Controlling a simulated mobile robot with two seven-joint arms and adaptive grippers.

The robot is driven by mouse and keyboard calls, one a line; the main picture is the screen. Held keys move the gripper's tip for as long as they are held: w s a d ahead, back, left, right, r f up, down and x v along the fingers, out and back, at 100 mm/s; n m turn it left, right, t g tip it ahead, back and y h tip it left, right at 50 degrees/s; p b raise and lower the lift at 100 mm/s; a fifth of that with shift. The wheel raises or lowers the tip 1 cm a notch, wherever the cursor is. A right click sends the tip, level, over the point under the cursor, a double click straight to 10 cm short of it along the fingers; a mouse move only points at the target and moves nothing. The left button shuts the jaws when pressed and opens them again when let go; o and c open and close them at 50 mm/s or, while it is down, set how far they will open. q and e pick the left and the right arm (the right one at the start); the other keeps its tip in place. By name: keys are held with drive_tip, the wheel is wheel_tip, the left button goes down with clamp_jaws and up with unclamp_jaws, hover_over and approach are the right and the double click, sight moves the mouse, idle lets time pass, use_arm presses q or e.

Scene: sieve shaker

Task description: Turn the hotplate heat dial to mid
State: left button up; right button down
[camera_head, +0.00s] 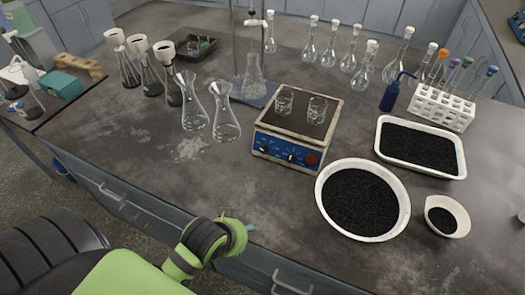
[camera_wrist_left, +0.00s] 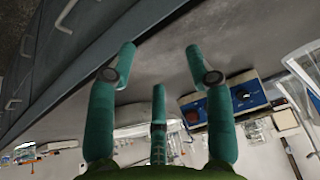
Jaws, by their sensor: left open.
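The hotplate (camera_head: 320,131) stands near the middle of the bench with two small glass beakers on its top. Its blue front panel (camera_head: 278,152) has a dark dial (camera_head: 291,156) near the middle, a smaller control at the left and a red round part at the right; I cannot read the dial settings. My left gripper (camera_head: 248,228) is over the bench's front edge, in front of and apart from the hotplate. In the left wrist view, my left gripper (camera_wrist_left: 160,50) has its teal fingers spread and empty. The hotplate panel (camera_wrist_left: 250,97) appears there upside down, right of the fingers. My right gripper is out of view.
Two flasks (camera_head: 226,128) stand left of the hotplate. A stand (camera_head: 236,50) with a flask is behind it. A round white bowl (camera_head: 320,190) of black grains sits close on its right, with a rectangular tray (camera_head: 463,158) beyond. The bench front before the hotplate is clear.

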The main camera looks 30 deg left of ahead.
sight(264, 150)
use_arm(q)
drive_tip(key=w+a+t, duration=0.1)
drive_tip(key=w, duration=0.2)
drive_tip(key=w+a+n+t, duration=0.1)
drive_tip(key=w, duration=0.3)
drive_tip(key=w+a+n+t, duration=0.1)
drive_tip(key=w+t, duration=0.1)
drive_tip(key=w, duration=0.2)
drive_tip(key=shift+w+a+r, duration=0.1)
drive_tip(key=shift+w+a, duration=0.1)
drive_tip(key=shift+a, duration=0.05)
drive_tip(key=w+a+r+t, duration=0.1)
drive_tip(key=w, duration=0.2)
drive_tip(key=w+a+r+n+t, duration=0.1)
drive_tip(key=w+a, duration=0.1)
drive_tip(key=w, duration=0.1)
drive_tip(key=w+a+r+n+t, duration=0.1)
drive_tip(key=w+t, duration=0.1)
drive_tip(key=w, duration=0.1)
drive_tip(key=shift+a, duration=0.2)
drive_tip(key=shift+x, duration=3.45)
drive_tip(key=shift+r, duration=0.1)
clamp_jaws()
